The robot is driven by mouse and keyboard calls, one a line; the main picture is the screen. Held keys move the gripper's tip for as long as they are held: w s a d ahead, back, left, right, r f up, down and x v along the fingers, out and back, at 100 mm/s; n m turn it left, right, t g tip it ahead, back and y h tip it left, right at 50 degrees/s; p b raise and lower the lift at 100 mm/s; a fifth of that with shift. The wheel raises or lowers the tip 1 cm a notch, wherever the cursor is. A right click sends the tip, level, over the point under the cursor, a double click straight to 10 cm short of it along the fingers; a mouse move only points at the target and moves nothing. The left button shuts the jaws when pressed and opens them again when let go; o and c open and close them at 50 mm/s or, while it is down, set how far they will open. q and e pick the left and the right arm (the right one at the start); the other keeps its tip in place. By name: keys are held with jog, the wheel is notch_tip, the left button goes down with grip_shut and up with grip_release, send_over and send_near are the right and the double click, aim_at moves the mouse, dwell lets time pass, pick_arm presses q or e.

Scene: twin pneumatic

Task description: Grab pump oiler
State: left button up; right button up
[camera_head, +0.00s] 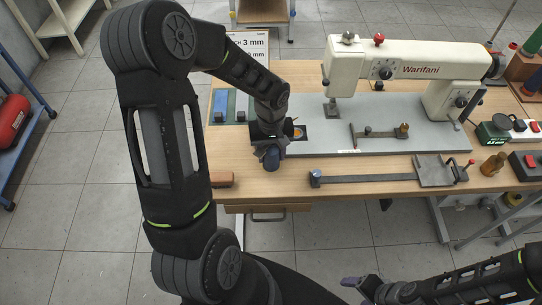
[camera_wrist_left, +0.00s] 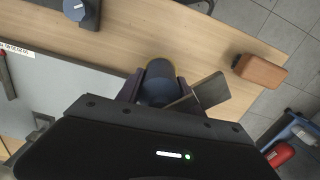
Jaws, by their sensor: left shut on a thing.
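My left gripper (camera_head: 268,147) is at the front left of the wooden table, just above or at its surface. In the left wrist view the left gripper (camera_wrist_left: 150,92) is shut on a dark blue round body (camera_wrist_left: 160,78) with a flat grey lever-like piece (camera_wrist_left: 207,93) beside it. This looks like the pump oiler (camera_head: 271,161), which shows below the fingers in the head view. Its lower part is hidden, so I cannot tell whether it touches the table. My right gripper (camera_head: 362,287) is low in front of the table, and its jaw opening is unclear.
A cream sewing machine (camera_head: 425,69) stands on a grey plate behind. A brown block (camera_head: 222,180) lies left of the left gripper; a metal bar (camera_head: 375,179) lies right along the front edge. A brass piece (camera_head: 493,163) stands farther right. Bare wood lies between.

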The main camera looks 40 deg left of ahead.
pick_arm(q)
grip_shut()
notch_tip(320, 180, up, 10)
jog(key=shift+r+b, duration=0.1)
jog(key=shift+b, duration=0.55)
dwell(0.4)
